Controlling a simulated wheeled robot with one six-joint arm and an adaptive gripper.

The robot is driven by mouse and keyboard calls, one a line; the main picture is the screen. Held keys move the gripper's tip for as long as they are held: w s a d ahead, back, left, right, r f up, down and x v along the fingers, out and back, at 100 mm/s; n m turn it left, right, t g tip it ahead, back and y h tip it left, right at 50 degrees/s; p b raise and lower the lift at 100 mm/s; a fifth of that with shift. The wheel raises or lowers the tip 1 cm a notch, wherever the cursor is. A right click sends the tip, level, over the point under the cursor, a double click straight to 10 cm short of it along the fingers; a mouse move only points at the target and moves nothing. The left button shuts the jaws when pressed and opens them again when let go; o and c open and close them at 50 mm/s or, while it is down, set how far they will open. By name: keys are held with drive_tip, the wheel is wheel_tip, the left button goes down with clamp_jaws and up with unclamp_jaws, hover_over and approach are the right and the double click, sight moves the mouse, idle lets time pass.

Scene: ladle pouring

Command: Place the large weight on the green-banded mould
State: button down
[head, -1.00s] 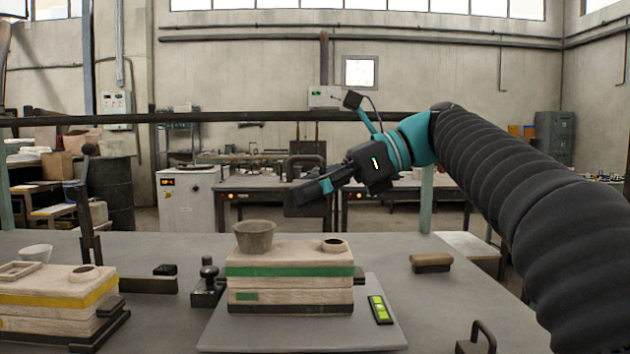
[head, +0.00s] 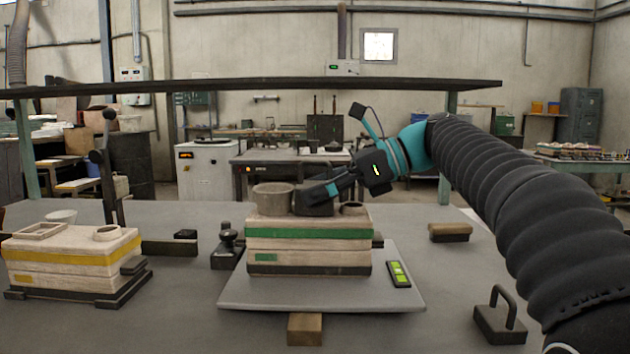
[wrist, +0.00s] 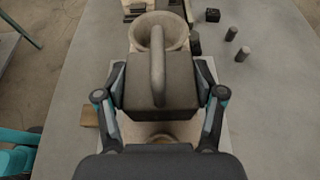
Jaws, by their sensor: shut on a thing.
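The green-banded mould (head: 308,255) is a pale two-part box on a grey board (head: 240,295) in the middle of the table. A grey cup (head: 272,197) stands on its top left, and a small round ring (head: 352,208) is at its top right. My gripper (head: 328,188) is shut on the large weight (head: 312,208), a dark block between the cup and the ring at the mould's top. In the wrist view the weight (wrist: 175,95) shows its arched handle, with a finger on each side. I cannot tell whether its full underside rests on the mould.
A yellow-banded mould (head: 70,262) stands at the left. A dark handled weight (head: 500,320) lies at front right, and a wood-topped block (head: 450,232) behind it. A green level (head: 399,273) lies on the board's right. A wooden block (head: 305,330) sits at the board's front edge.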

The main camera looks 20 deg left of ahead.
drive_tip(key=shift+r, duration=0.1)
drive_tip(key=shift+c, duration=0.7)
unclamp_jaws()
drive_tip(key=shift+d, duration=0.1)
drive_tip(key=p+v, duration=0.2)
drive_tip(key=v, duration=0.9)
drive_tip(key=shift+d, duration=0.4)
drive_tip(key=shift+w+r, duration=0.1)
